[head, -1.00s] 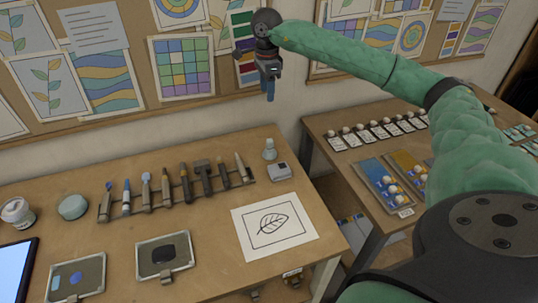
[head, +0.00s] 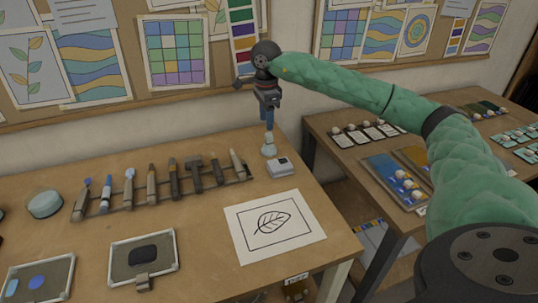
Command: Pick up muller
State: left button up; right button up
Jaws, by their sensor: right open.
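The muller (head: 268,150), a small pale glassy piece with a narrow top and wider base, stands upright near the back right of the wooden table (head: 190,235). My right gripper (head: 268,122) points down directly above it, its blue fingers close to the muller's top. The gripper is open; I cannot tell whether the fingers touch the muller or are around its tip. My left gripper is not in view.
A rack of tools (head: 160,193) stands to the left, and a leaf drawing (head: 273,226) lies in front. A second table (head: 378,150) stands at right, beyond a gap.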

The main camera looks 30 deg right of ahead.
aim_at(269, 133)
jog(key=shift+f, duration=0.4)
jog(key=shift+s+f+p, duration=0.1)
jog(key=shift+f+p, duration=0.35)
jog(key=shift+f, duration=0.85)
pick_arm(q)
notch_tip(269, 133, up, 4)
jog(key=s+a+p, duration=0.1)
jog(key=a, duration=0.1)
pick_arm(e)
jog(key=shift+s+d+f, duration=0.1)
jog(key=shift+s+f, duration=0.05)
jog(key=shift+f, duration=0.3)
jog(key=shift+s+d+f, duration=0.1)
jog(key=shift+s+f, duration=0.05)
jog(key=shift+f, duration=0.25)
notch_tip(269, 133, down, 3)
jog(key=shift+r+p, duration=0.2)
jog(key=shift+p, duration=0.2)
jog(key=shift+f, duration=0.3)
grip_shut()
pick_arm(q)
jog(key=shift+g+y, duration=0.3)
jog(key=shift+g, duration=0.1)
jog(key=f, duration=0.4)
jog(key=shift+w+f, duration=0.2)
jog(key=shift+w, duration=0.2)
pick_arm(e)
jog(key=shift+r, duration=0.15)
